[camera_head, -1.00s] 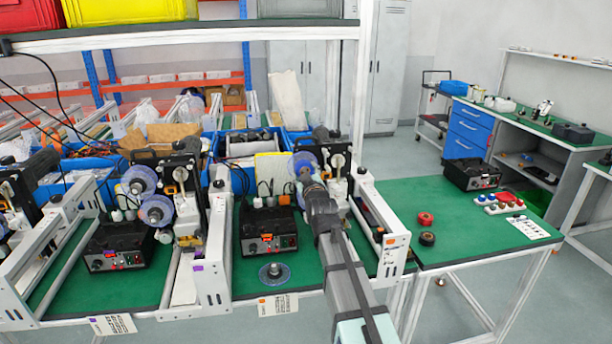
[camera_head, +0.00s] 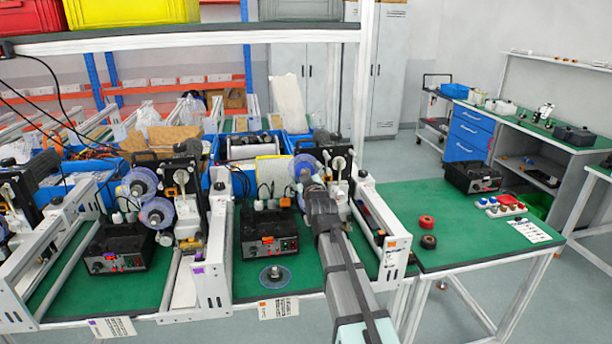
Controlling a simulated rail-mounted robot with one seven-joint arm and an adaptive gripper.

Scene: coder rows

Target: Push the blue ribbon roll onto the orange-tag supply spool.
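My gripper (camera_head: 309,183) is at the right-hand machine, its fingers up against a translucent bluish disc (camera_head: 302,162), on the machine with the orange tag (camera_head: 391,242). The disc stands upright at the upper spool position. The fingertips are small and partly hidden by the gripper body and arm. I cannot see whether they are open or shut. I cannot make out a separate blue ribbon roll or the spindle; the gripper may cover them. A clear disc with a dark hub (camera_head: 275,275) lies flat on the green bench in front of the orange-tag machine.
A black control box (camera_head: 268,240) stands left of my arm. The left machine carries two bluish discs (camera_head: 157,213) and a purple tag (camera_head: 197,269). A red roll (camera_head: 427,221) and a dark roll (camera_head: 428,242) lie on the right table (camera_head: 465,232), which has free room.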

